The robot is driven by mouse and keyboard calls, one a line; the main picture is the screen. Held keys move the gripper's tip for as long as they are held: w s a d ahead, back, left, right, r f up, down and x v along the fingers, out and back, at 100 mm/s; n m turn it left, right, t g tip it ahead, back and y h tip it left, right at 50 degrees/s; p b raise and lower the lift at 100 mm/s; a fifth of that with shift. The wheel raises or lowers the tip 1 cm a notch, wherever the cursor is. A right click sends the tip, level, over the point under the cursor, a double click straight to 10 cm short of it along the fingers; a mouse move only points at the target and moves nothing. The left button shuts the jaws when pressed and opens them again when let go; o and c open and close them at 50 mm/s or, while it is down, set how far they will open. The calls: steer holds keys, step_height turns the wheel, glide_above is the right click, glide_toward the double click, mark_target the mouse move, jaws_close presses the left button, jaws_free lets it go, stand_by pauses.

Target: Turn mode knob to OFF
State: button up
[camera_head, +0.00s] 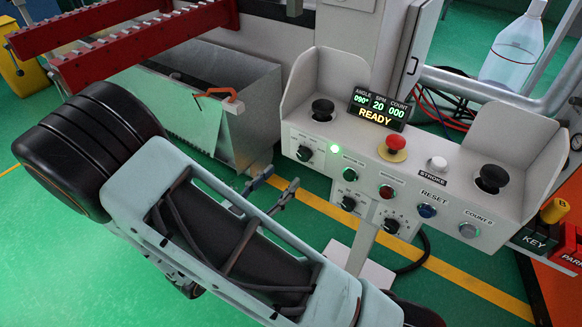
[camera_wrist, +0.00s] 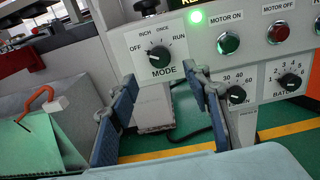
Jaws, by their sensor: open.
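The mode knob (camera_wrist: 159,57) is a black round knob on a white plate marked OFF, INCH, ONCE, RUN and MODE. I cannot tell for sure where its pointer stands. In the head view the mode knob (camera_head: 304,153) is at the left end of the grey control panel (camera_head: 330,160). My gripper (camera_wrist: 159,80) is open and empty, its two blue pads on either side of the knob's plate in the picture, nearer to me than the knob. In the head view my gripper (camera_head: 276,186) is below and left of the knob, apart from the panel.
Right of the knob are a green button (camera_wrist: 228,43), a red button (camera_wrist: 277,33) and two smaller dials (camera_wrist: 237,95) (camera_wrist: 290,82). A red-yellow emergency stop (camera_head: 392,148) and black palm buttons stand above. A metal bin (camera_head: 215,110) with an orange-handled sheet is left.

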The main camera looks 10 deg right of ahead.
steer(key=v, duration=0.3)
steer(key=shift+s+a, duration=0.2)
steer(key=shift+s, duration=0.05)
